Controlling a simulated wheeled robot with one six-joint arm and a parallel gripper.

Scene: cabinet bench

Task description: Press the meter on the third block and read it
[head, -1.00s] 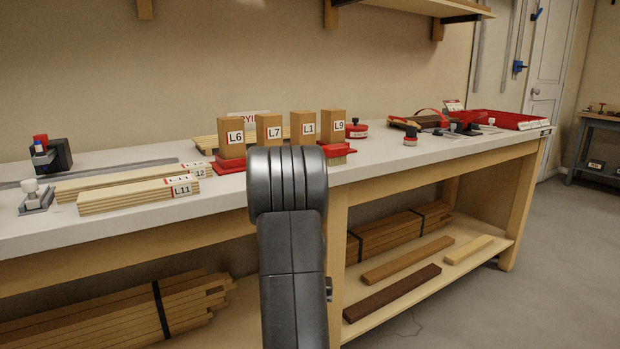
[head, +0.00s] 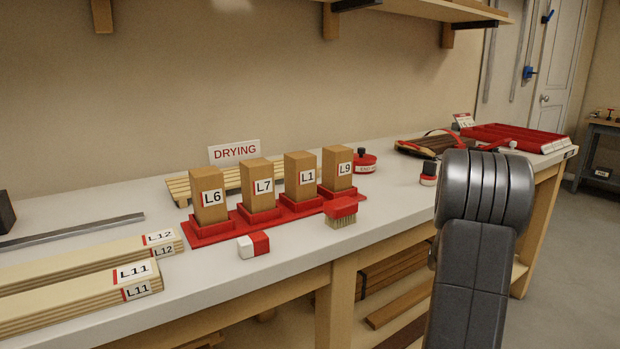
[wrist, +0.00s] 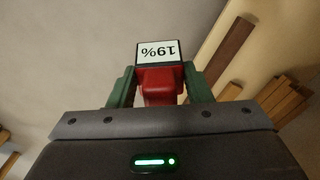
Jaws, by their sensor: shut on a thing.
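Four upright wooden blocks stand in red holders on the bench: L6 (head: 209,196), L7 (head: 257,185), L1 (head: 301,176), third from the left, and L9 (head: 338,168). In the wrist view my gripper (wrist: 160,88) has its green fingers shut on the red meter (wrist: 160,80). The meter's white display (wrist: 158,51) is upside down in the picture and reads 19%. No block shows at the meter's tip; the wrist view looks toward the floor and shelf. In the head view my arm is right of the blocks and hides the gripper and meter.
A red-and-white block (head: 253,244) and a brush (head: 341,212) lie in front of the holders. Boards L11 (head: 80,297) and L12 (head: 85,262) lie at left. A DRYING sign (head: 235,152) and red tin (head: 364,163) stand behind. A red tray (head: 515,138) is far right.

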